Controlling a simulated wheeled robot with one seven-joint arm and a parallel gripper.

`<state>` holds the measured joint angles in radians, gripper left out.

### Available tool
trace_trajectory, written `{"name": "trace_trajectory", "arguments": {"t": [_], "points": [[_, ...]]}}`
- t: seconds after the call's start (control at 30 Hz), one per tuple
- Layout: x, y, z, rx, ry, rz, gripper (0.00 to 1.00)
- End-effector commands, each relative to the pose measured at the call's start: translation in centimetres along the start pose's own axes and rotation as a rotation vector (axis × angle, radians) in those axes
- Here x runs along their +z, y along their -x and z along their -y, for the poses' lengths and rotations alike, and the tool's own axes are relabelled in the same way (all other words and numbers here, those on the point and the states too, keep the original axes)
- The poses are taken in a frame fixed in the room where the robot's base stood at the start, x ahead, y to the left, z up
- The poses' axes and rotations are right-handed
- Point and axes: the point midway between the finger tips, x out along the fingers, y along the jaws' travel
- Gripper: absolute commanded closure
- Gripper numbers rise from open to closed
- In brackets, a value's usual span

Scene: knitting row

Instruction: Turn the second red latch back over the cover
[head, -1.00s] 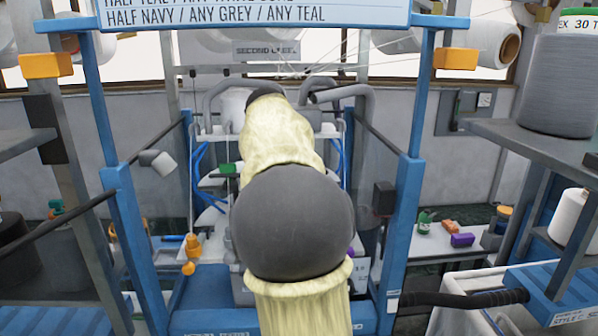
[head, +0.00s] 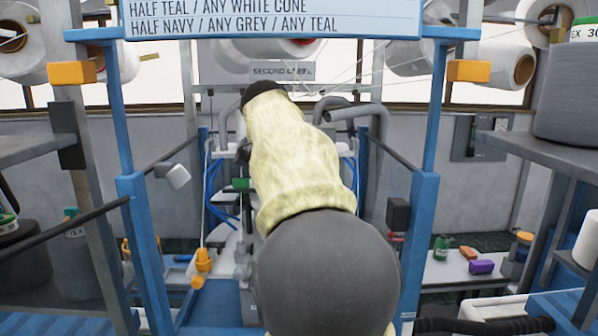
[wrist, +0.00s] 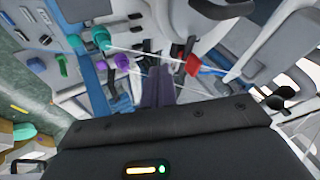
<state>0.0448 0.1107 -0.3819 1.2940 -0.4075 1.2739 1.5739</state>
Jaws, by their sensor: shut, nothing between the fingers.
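In the wrist view my gripper (wrist: 158,88) shows as a dark, narrow pair of fingers beyond its black housing, closed together and empty. A red piece (wrist: 192,64), which looks like a red latch, lies just right of and beyond the fingertips, apart from them in the picture. It sits at the end of a thin pale rod. I cannot tell whether it is the second latch, nor make out the cover's edges. In the head view my sleeved arm reaches into the blue-framed machine and hides the gripper and the latches.
Teal (wrist: 101,37) and purple (wrist: 122,61) knobs are left of the fingers in the wrist view. Blue posts (head: 420,215) flank my arm. Shelves with yarn cones (head: 575,100) stand at the right. A low bench (head: 455,268) holds small coloured items.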

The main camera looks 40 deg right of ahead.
Motion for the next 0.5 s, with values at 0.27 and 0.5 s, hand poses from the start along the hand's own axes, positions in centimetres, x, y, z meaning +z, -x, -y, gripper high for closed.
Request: {"name": "trace_trajectory", "arguments": {"t": [0.27, 0.5], "points": [[-0.5, 4.4, 0.1, 0.004, -0.012, -0.006, 1.00], [-0.5, 5.2, 0.1, 0.007, -0.012, -0.006, 1.00]]}}
